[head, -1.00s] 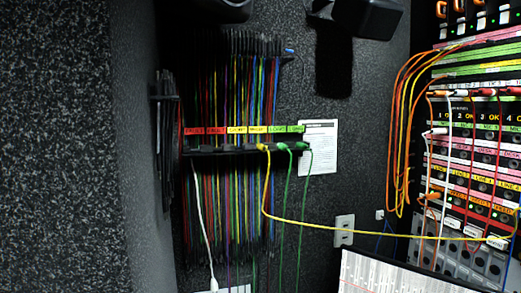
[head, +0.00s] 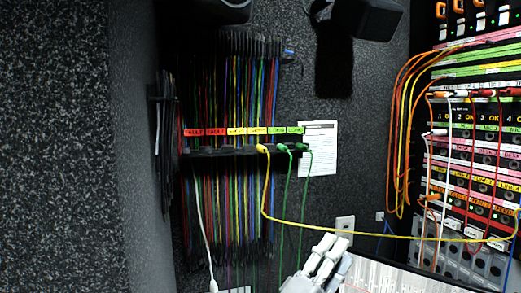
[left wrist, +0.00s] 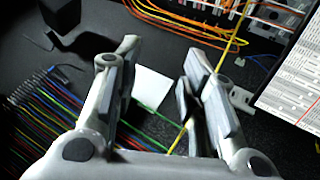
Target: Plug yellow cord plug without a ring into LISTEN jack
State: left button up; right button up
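A yellow cord (head: 350,232) has one end at a yellow plug (head: 262,149) on the cord rack's label strip. The cord sags, then runs right across to the lower patch panel, where its far end is hard to make out. It also shows in the left wrist view (left wrist: 231,42), passing behind my fingers. The LISTEN jack cannot be told apart; the panel lettering is too small. My left gripper (head: 328,252) is at the bottom centre, below the cord in the picture. In the left wrist view its fingers (left wrist: 160,62) are apart with nothing between them. My right gripper is not in view.
The patch panel (head: 470,160) with orange, red and white cords fills the right. The cord rack (head: 228,150) holds many coloured cords; green plugs (head: 283,148) sit beside the yellow one.

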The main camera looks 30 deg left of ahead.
pick_arm(q)
jog(key=a+r+n+t+y, duration=0.4)
jog(key=a+r+n+y, duration=0.4)
jog(key=r+n+y, duration=0.45)
jog(key=n+g+y, duration=0.7)
jog(key=n+g, duration=0.8)
jog(key=n, duration=2.1)
send_near(264, 151)
jog(key=x, duration=0.4)
jog(key=shift+d+r+h, duration=0.1)
jog(key=shift+r+h, duration=0.1)
jog(key=shift+h, duration=0.05)
jog(key=shift+w, duration=0.1)
jog(key=shift+w+a+r+p, duration=0.1)
jog(key=shift+w+a+p, duration=0.1)
jog(key=shift+a+p, duration=0.15)
jog(key=p+x, duration=0.2)
jog(key=x, duration=0.4)
jog(key=shift+w+a+p, duration=0.15)
jog(key=shift+a+p, duration=0.15)
jog(key=shift+a, duration=0.05)
jog(key=shift+w+a, duration=0.5)
jog(key=shift+a, duration=0.05)
